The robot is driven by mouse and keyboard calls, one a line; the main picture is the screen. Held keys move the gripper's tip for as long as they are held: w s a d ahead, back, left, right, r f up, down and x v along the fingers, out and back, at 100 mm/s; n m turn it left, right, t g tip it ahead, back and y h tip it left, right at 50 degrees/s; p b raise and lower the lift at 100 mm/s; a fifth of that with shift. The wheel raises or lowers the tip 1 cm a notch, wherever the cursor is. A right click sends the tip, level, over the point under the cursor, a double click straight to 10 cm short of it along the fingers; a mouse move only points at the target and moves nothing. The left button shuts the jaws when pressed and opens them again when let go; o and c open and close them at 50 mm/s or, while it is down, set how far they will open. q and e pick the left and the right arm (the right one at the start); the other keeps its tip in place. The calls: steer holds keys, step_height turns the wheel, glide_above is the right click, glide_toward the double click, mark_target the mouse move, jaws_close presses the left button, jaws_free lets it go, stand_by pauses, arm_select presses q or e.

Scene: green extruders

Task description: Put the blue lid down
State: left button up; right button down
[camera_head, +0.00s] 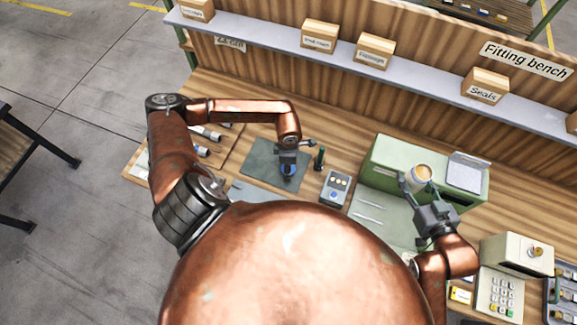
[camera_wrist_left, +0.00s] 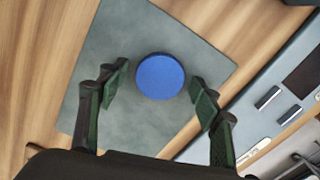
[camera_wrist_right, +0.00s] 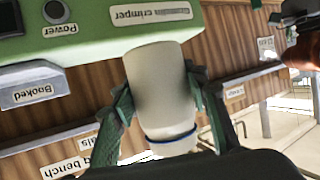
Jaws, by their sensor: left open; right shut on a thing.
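The blue lid (camera_wrist_left: 160,76) is a round disc that looks flat on a dark grey mat (camera_wrist_left: 110,45). That gripper is open, with one finger on each side of the lid and a gap to both. My right gripper (camera_head: 416,184) is shut on a cream jar (camera_wrist_right: 160,90) with a blue band near one end.
The green crimper (camera_head: 398,155) stands on the bench at right. A keypad device (camera_head: 498,293) is at lower right. A shelf (camera_head: 270,38) with cartons runs behind.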

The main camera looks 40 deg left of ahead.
arm_select(q)
steer(key=shift+r+p, duration=0.5)
arm_select(e)
steer(key=shift+r, duration=0.55)
arm_select(q)
step_height(320, 180, up, 12)
steer(key=b, duration=0.2)
steer(key=shift+f, duration=0.15)
arm_select(e)
step_height(320, 180, down, 2)
steer(key=shift+f, duration=0.2)
